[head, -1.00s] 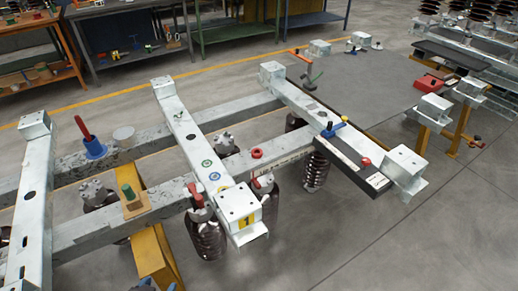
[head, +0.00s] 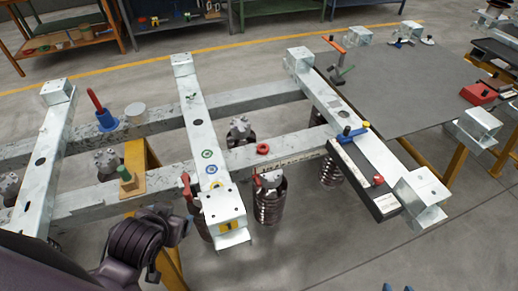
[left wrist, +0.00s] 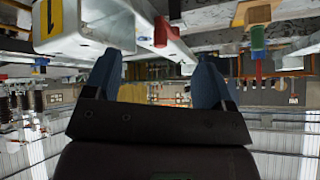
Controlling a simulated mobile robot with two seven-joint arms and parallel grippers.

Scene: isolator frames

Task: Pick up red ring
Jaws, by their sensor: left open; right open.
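The red ring (head: 263,149) lies flat on the grey long beam, just right of the middle crossbeam, with nothing touching it. My left arm comes in at the lower left of the head view, with its gripper not clearly shown there. In the left wrist view my left gripper (left wrist: 157,76) has its two blue fingers apart and nothing between them. I cannot make out the ring in that view. Only the blue fingertips of my right gripper (head: 398,288) show at the bottom edge of the head view, apart and well below the ring.
The crossbeam (head: 204,140) carries green and blue circles. A red lever (head: 188,186), a blue holder with a red handle (head: 106,119) and a green peg on a wooden block (head: 127,179) stand nearby. Dark ribbed insulators hang below. A grey table (head: 410,95) stands right.

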